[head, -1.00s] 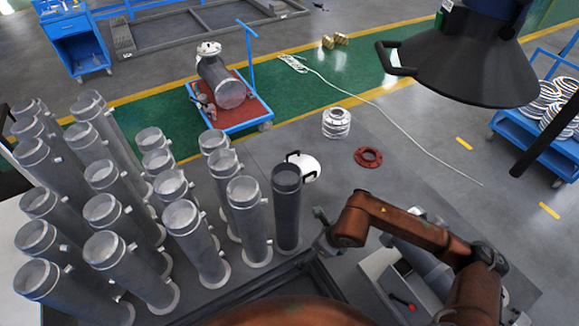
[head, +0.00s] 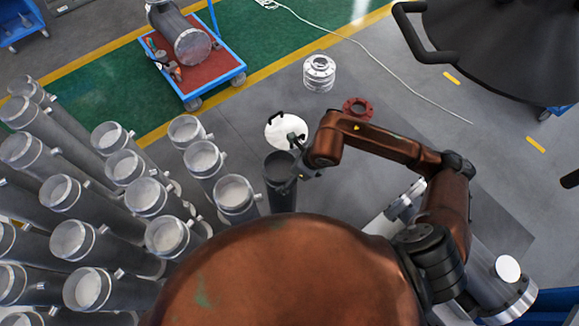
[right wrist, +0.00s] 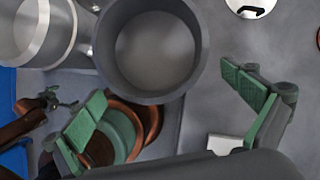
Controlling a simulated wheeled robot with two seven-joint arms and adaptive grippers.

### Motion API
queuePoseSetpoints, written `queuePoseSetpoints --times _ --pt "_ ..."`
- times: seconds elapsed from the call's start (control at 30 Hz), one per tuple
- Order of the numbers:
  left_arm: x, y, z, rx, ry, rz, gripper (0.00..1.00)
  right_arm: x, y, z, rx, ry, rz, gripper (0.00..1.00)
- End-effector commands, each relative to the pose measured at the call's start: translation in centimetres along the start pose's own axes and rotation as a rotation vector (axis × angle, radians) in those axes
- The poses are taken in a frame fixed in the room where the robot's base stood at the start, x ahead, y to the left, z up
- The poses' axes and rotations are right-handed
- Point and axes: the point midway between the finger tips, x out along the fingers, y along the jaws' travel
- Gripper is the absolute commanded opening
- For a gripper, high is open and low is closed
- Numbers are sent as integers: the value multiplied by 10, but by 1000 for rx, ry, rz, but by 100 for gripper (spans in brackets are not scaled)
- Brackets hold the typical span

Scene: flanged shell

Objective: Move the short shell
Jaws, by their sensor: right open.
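A dark grey open-topped shell (head: 280,180) stands upright in front of me, to the right of the lighter shells. It is the darkest shell, and I take it for the short one. In the right wrist view its round mouth (right wrist: 153,48) is large and empty. My right gripper (head: 297,160) is at the right side of its rim in the head view. In the right wrist view the green fingers of this gripper (right wrist: 163,82) are spread wide, with the shell's rim just beyond and between them. Contact is not visible. A small brown arm end with a claw (right wrist: 50,103), probably my left gripper, shows at the left.
Several tall light-grey shells (head: 203,158) crowd the left, close to the dark one. A white round lid with black handles (head: 285,128) lies just behind it. A silver flanged part (head: 319,73), a red ring (head: 357,108) and a blue cart (head: 228,71) are farther back.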

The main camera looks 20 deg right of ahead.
Motion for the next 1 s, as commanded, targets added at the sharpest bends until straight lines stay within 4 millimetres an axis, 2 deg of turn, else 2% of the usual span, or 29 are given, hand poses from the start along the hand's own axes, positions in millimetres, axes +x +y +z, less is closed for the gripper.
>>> queuePoseSetpoints --times 0.27,0.7,1.0 --pt "-1 0 0 0 0 0 100 5 -1 -2 6 2 -1 100" --pt "-6 0 -2 0 1 0 100 64 -1 -2 6 1 0 100" --pt "-6 0 -2 0 2 0 100 78 -1 -1 3 0 -1 100"
